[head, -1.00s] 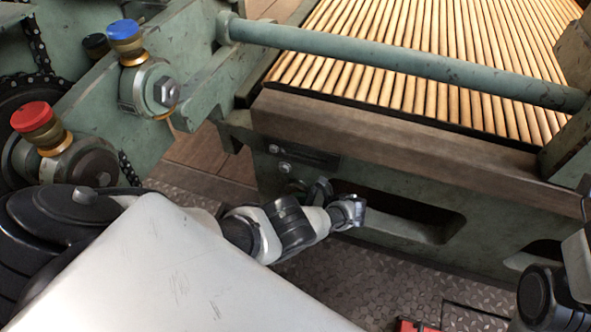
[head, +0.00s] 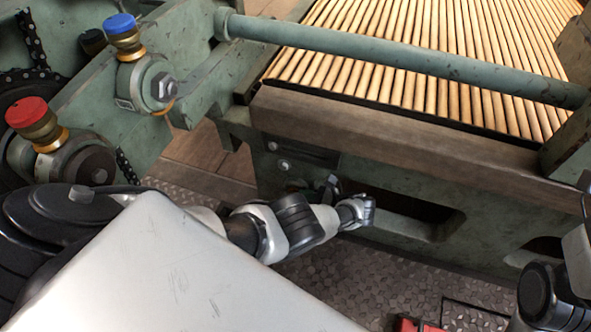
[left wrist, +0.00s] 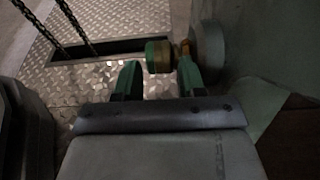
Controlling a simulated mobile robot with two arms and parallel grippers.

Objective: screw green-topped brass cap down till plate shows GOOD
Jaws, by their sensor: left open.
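The green-topped brass cap (left wrist: 159,56) shows in the left wrist view. Its green end points left, and its brass side faces a round grey boss (left wrist: 207,50) on a wall. My left gripper (left wrist: 159,68) is open, with one finger at each side of the cap. The cap sits at or just beyond the fingertips; I cannot tell whether either finger touches it. In the head view my left arm reaches to the green machine frame, and I cannot make out the cap or the fingers. I see no readable plate. My right gripper is out of view.
A blue-topped cap (head: 122,32) and a red-topped cap (head: 33,119) sit on the machine at left. A wooden beam (head: 400,145) and a green bar (head: 400,62) cross before the slats. The dark slotted opening (left wrist: 97,50) and textured floor show in the wrist view.

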